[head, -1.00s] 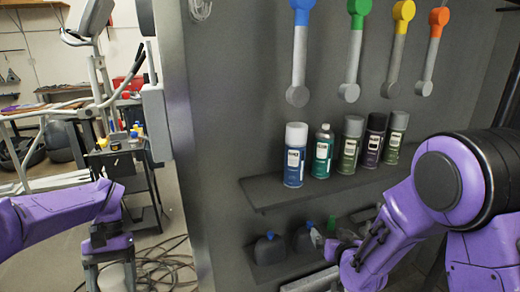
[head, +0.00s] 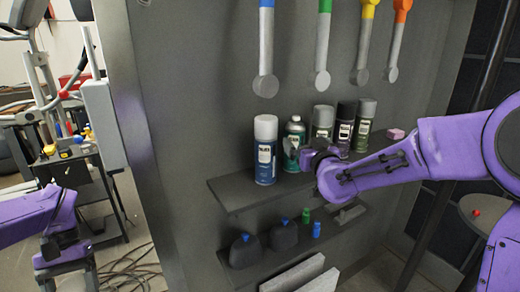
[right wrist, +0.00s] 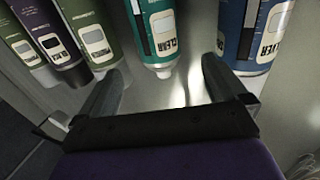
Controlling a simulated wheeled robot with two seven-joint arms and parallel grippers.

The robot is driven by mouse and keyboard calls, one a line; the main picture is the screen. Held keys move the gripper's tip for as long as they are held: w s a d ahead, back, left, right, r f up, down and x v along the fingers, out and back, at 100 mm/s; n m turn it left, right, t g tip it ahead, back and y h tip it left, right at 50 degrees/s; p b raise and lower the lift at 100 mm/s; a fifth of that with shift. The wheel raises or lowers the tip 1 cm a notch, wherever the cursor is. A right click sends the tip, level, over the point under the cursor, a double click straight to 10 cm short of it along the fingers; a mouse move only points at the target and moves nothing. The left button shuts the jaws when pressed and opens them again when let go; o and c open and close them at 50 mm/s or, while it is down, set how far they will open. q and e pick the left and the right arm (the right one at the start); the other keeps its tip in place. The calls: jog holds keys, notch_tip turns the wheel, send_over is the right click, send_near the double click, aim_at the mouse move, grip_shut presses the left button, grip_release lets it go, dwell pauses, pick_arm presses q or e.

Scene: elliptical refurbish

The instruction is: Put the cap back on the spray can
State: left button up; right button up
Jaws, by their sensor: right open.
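A teal spray can (head: 294,140) stands upright on the upper shelf (head: 240,195), second from the left. Its top has a narrow nozzle and no wide cap. It also shows in the right wrist view (right wrist: 158,38). My right gripper (head: 304,158) is at the front of this can, partly covering its lower right side. In the right wrist view the fingers are open, the teal can lies just beyond the gap, and nothing is held between them. I cannot make out a loose cap. My left gripper (head: 68,262) is at the far left, away from the shelf; its jaws are unclear.
A blue spray can (head: 265,152) with a light cap stands left of the teal one; several capped cans (head: 365,125) stand to its right. A pink block (head: 396,133) is at the shelf's right. Dark blue-capped bottles (head: 245,250) and small green and blue items occupy the lower shelf.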

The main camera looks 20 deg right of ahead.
aim_at(299, 137)
pick_arm(q)
jog(key=shift+w+d+f+p, duration=0.15)
jog(key=shift+w+f+p, duration=0.25)
pick_arm(e)
jog(key=x, duration=0.5)
jog(key=shift+w+d+f, duration=0.1)
jog(key=shift+w+f, duration=0.15)
jog(key=shift+f, duration=0.05)
pick_arm(q)
jog(key=shift+s, duration=0.1)
pick_arm(e)
jog(key=shift+w+d, duration=0.1)
jog(key=shift+w, duration=0.05)
pick_arm(q)
jog(key=shift+s+r, duration=0.1)
jog(key=shift+s, duration=0.1)
pick_arm(e)
jog(key=shift+s+r, duration=0.15)
jog(key=shift+s, duration=0.05)
pick_arm(q)
jog(key=shift+w+r+p, duration=0.15)
jog(key=shift+r+p, duration=1.15)
jog(key=shift+p, duration=0.05)
pick_arm(e)
jog(key=shift+x, duration=2.7)
jog(key=shift+r, duration=0.15)
jog(key=c, duration=1.8)
jog(key=shift+c, duration=0.2)
